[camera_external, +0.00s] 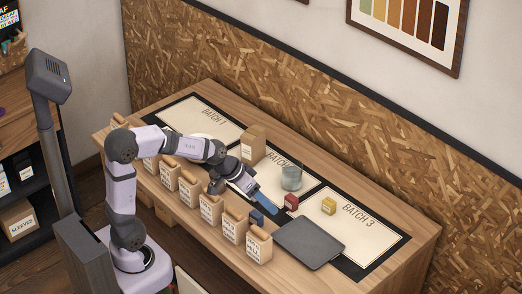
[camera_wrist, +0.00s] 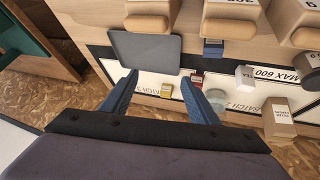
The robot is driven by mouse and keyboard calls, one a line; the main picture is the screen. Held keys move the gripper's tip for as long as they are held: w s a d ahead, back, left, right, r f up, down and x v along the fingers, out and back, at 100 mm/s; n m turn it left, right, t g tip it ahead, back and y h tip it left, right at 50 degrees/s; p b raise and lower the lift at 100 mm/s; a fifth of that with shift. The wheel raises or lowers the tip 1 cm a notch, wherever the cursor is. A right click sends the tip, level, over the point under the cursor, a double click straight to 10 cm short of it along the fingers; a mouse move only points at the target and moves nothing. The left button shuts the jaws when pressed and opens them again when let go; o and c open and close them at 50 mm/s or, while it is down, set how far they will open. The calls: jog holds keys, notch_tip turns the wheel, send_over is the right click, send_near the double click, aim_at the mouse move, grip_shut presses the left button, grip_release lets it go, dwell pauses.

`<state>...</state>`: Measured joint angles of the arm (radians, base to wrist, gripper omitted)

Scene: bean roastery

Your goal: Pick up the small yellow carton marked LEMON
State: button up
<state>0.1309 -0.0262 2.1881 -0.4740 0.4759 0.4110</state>
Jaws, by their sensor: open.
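The small yellow carton (camera_external: 328,206) stands upright on the Batch 3 mat, right of a small red carton (camera_external: 291,202). I cannot read its label. In the wrist view the yellow carton (camera_wrist: 166,90) shows between my two blue fingers, beyond them and nearer the right one. My gripper (camera_external: 277,209) is open and empty, above the mats, left of the yellow carton and apart from it. The wrist view also shows my gripper (camera_wrist: 158,76) with its fingers spread wide. The red carton (camera_wrist: 197,77) shows just right of the right fingertip there.
A dark grey tray (camera_external: 310,243) lies in front of the yellow carton. A small dark blue carton (camera_external: 257,216) stands left of the tray. A glass beaker (camera_external: 292,178) stands behind the red carton. Several tan bags line the front edge; a brown box (camera_external: 252,143) stands farther back.

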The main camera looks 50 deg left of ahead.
jog(key=w+d+r+t+b, duration=0.1)
jog(key=w+d+t+b, duration=0.2)
jog(key=w, duration=0.5)
jog(key=w+d+t+b, duration=0.2)
jog(key=w+t, duration=0.1)
jog(key=w, duration=0.6)
jog(key=n+t+y+b, duration=0.2)
jog(key=n+y+b, duration=0.1)
jog(key=y+b, duration=0.1)
send_over(327, 203)
jog(key=s, duration=0.2)
notch_tip(327, 203, down, 2)
jog(key=shift+m, duration=0.3)
notch_tip(327, 203, down, 12)
jog(key=shift+s+r+p, duration=0.1)
jog(key=shift+r+p, duration=0.05)
jog(key=shift+p, duration=0.15)
jog(key=shift+p+x, duration=0.85)
jog(key=shift+x, duration=2.8)
jog(key=shift+c, duration=0.3)
jog(key=c, duration=1.1)
